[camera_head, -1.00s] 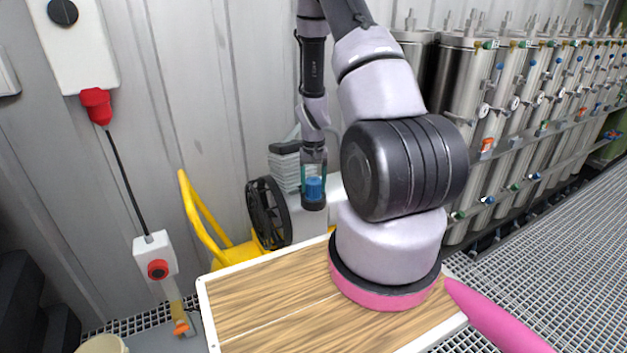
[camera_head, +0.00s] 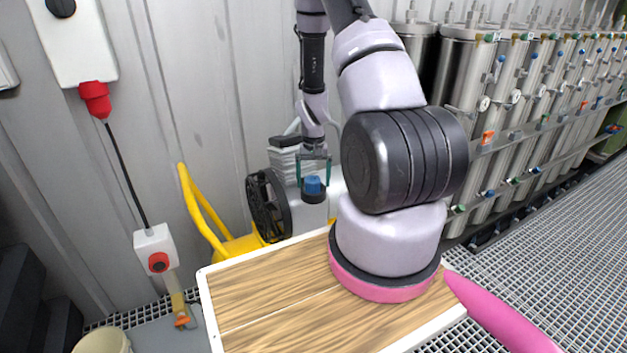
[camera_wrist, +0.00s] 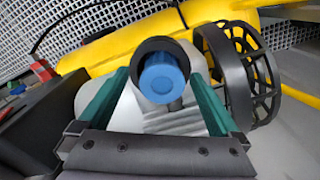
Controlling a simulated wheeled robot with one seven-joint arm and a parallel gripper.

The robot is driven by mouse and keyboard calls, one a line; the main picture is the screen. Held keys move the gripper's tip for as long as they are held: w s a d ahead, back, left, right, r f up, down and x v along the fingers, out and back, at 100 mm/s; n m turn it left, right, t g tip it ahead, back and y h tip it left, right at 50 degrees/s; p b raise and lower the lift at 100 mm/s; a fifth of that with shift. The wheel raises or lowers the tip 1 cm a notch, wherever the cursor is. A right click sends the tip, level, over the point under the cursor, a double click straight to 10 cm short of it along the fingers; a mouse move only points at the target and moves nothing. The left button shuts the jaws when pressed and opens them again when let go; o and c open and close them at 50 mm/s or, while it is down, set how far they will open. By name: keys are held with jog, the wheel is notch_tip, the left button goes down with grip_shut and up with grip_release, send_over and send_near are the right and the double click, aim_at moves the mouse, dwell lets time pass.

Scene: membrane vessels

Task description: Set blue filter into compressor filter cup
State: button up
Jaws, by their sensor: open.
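The blue filter (camera_head: 312,185) stands in the black compressor filter cup (camera_head: 314,198), with its blue top showing above the rim. In the wrist view the filter (camera_wrist: 163,76) lies within the dark ring of the cup (camera_wrist: 158,45). How deep it sits is hidden. My gripper (camera_head: 314,170) is just above the filter, with its teal fingers spread and empty. In the wrist view the fingers of my gripper (camera_wrist: 157,95) stand apart on either side of the filter, with gaps to it.
The compressor has a black wheel-like guard (camera_head: 268,207) left of the cup and a yellow frame (camera_head: 205,215). A wooden-topped table (camera_head: 265,303) is in front. Steel membrane vessels (camera_head: 465,80) stand at the right. A red-plugged cable (camera_head: 97,98) hangs on the left wall.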

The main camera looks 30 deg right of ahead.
notch_tip(320, 180, up, 11)
dwell(0.4)
jog(key=shift+f, duration=0.1)
dwell(0.5)
notch_tip(320, 180, up, 13)
jog(key=t, duration=0.2)
send_over(313, 179)
jog(key=s+a, duration=0.1)
jog(key=a, duration=0.3)
jog(key=s+a+r+t+y, duration=0.1)
jog(key=s+a+r, duration=0.1)
jog(key=r, duration=0.3)
jog(key=s+a+r+t, duration=0.1)
jog(key=s+a+r, duration=0.1)
jog(key=r, duration=0.3)
jog(key=s+a+r+t+y, duration=0.1)
jog(key=s+a+r+t, duration=0.2)
jog(key=s+r, duration=0.9)
jog(key=s+a, duration=0.2)
jog(key=shift+s+a+n, duration=0.15)
jog(key=shift+s+n, duration=0.15)
jog(key=shift+s, duration=0.1)
jog(key=shift+r, duration=0.1)
